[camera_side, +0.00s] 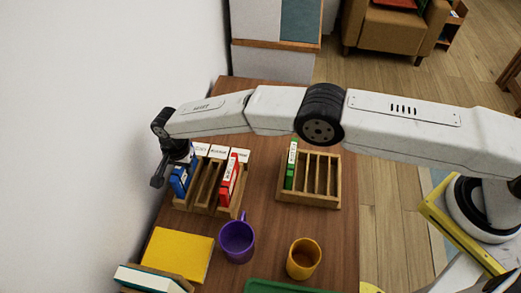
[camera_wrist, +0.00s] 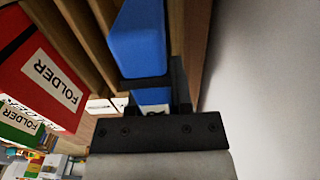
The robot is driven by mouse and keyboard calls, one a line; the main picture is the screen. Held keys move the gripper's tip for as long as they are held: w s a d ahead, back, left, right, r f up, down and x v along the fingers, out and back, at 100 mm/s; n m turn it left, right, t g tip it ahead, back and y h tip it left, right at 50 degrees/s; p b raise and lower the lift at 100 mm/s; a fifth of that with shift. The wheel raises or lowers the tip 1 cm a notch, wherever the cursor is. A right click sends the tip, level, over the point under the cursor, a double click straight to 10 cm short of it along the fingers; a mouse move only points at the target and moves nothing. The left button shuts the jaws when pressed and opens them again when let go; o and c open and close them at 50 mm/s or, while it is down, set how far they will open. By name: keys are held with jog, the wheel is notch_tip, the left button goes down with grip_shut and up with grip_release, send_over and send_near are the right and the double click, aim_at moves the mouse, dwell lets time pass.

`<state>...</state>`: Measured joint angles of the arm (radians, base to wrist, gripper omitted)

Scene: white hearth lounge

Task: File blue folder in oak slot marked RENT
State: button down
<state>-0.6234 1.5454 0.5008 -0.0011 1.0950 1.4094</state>
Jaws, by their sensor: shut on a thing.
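The blue folder (camera_side: 180,180) is upright at the leftmost slot of the oak sorter (camera_side: 207,209) near the wall. My gripper (camera_side: 165,168) is shut on it. The wrist view shows the blue folder (camera_wrist: 138,42) between the dark fingers of my gripper (camera_wrist: 152,88), alongside wooden dividers. I cannot tell how deep it sits in the slot. White label cards (camera_side: 218,152) stand along the sorter's back; their words are too small to read surely. The red folder (camera_side: 229,180) stands in the sorter's right part and shows in the wrist view (camera_wrist: 42,75).
A second oak sorter (camera_side: 315,201) to the right holds a green folder (camera_side: 291,165). A purple mug (camera_side: 237,241), an orange mug (camera_side: 303,259), a yellow book (camera_side: 177,254) and a green tray (camera_side: 283,287) lie nearer. The white wall (camera_side: 90,130) is close on the left.

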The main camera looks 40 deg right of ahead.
jog(key=shift+f, duration=0.7)
jog(key=shift+c, duration=2.2)
grip_release()
jog(key=shift+r, duration=3.9)
